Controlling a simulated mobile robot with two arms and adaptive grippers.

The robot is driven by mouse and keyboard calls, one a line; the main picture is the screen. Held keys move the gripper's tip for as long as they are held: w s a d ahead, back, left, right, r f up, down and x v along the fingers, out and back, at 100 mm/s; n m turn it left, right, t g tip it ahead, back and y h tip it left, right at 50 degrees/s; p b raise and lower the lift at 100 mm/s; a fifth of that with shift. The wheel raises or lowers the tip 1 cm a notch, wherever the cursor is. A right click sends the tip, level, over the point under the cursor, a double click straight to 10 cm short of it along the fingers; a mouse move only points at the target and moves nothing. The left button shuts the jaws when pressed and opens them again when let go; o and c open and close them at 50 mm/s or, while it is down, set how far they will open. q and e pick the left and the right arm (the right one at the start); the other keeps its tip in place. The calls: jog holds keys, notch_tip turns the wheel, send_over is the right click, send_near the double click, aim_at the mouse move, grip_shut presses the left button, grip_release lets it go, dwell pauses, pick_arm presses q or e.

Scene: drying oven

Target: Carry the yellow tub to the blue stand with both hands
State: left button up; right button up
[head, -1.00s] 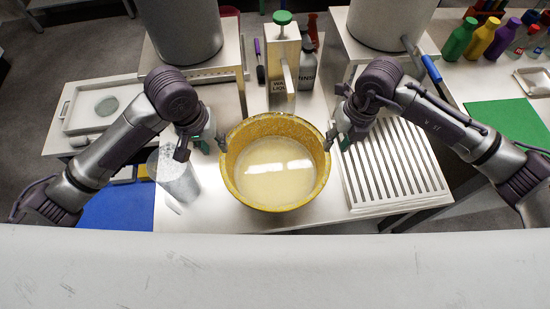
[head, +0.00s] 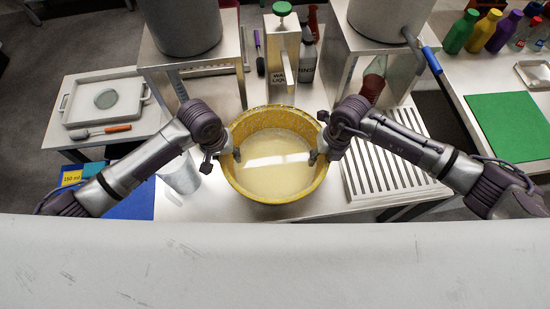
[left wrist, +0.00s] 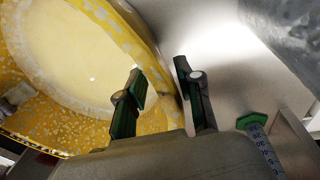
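The yellow tub (head: 233,185), speckled at the rim and holding pale liquid, stands on the white bench in the middle of the head view. My left gripper (head: 226,156) is at its left rim. In the left wrist view, the left gripper (left wrist: 160,100) has one finger inside the tub and one outside, with the tub wall (left wrist: 160,65) between them and a gap showing. My right gripper (head: 320,155) is at the right rim, with a fingertip over the inside; its outer finger is hidden. A flat blue surface (head: 132,207) lies at lower left; I cannot tell if it is the blue stand.
A clear beaker (head: 182,178) stands close to the tub's left, below my left arm. A slatted rack (head: 375,175) lies to the right. A dispenser with a green knob (head: 282,10) stands behind the tub. A white tray (head: 70,112) is at far left.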

pick_arm(q)
jog(key=shift+d+f, duration=0.1)
jog(key=shift+f, duration=0.55)
pick_arm(e)
jog(key=shift+a+f, duration=0.1)
jog(key=shift+f, duration=0.5)
pick_arm(q)
grip_shut()
pick_arm(e)
grip_shut()
pick_arm(q)
jog(key=shift+r, duration=0.1)
pick_arm(e)
jog(key=shift+r, duration=0.1)
